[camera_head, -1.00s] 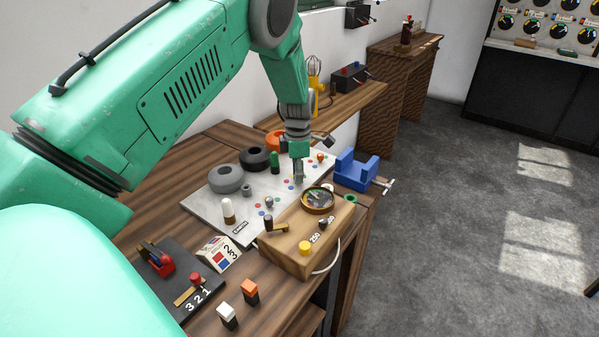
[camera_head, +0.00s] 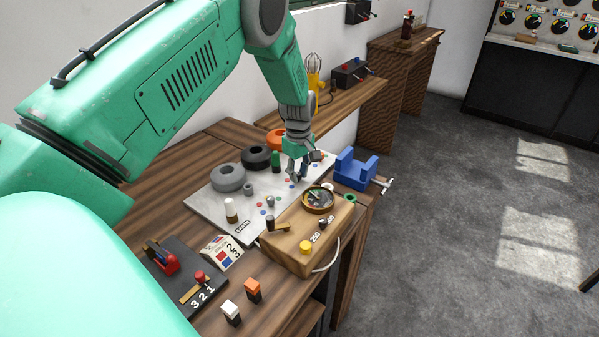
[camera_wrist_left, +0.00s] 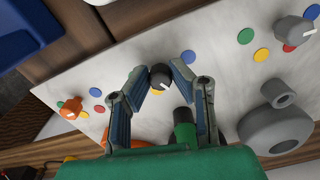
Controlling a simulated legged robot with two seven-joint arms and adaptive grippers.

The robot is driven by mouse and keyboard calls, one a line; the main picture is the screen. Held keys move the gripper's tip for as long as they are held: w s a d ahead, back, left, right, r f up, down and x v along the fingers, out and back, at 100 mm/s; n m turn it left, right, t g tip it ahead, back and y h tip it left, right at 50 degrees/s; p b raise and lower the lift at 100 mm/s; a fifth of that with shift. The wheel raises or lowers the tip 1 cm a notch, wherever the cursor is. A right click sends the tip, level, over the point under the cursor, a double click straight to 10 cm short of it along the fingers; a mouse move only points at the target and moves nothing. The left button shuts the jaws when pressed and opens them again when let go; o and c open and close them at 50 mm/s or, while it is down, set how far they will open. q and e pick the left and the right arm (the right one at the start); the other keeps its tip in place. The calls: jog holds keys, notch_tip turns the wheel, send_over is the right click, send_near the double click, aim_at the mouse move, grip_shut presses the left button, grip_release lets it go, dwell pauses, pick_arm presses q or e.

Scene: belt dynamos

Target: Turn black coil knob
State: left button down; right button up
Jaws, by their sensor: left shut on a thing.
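A small dark knob (camera_wrist_left: 160,77) with a white pointer mark stands on the pale metal board and shows in the left wrist view between my fingers. My left gripper (camera_wrist_left: 159,79) is shut on it, one fingertip on each side. In the head view my left gripper (camera_head: 299,176) points down at the far right part of the board (camera_head: 205,206), and its fingers hide the knob. A black coil (camera_head: 255,157) lies on the board, left of the gripper, between a grey coil (camera_head: 228,178) and an orange coil (camera_head: 277,140). My right gripper is not in view.
A green cylinder (camera_wrist_left: 185,128) stands close to the fingers. A wooden box with a round meter (camera_head: 318,199) is in front of the gripper. A blue cradle (camera_head: 356,167) is to its right. A grey knob (camera_wrist_left: 295,29) is on the board.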

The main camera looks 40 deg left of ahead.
pick_arm(q)
jog(key=m, duration=0.7)
jog(key=shift+a+r, duration=0.1)
jog(key=m, duration=0.6)
jog(key=shift+m+p, duration=0.3)
jog(key=shift+m, duration=0.1)
jog(key=m, duration=0.4)
jog(key=shift+w, duration=0.1)
jog(key=m, duration=0.5)
jog(key=shift+w+r, duration=0.1)
jog(key=c, duration=1.4)
grip_release()
jog(key=shift+m, duration=0.3)
jog(key=shift+a+f, duration=0.1)
jog(key=shift+f, duration=0.1)
notch_tip(320, 180, up, 12)
jog(key=shift+f, duration=0.1)
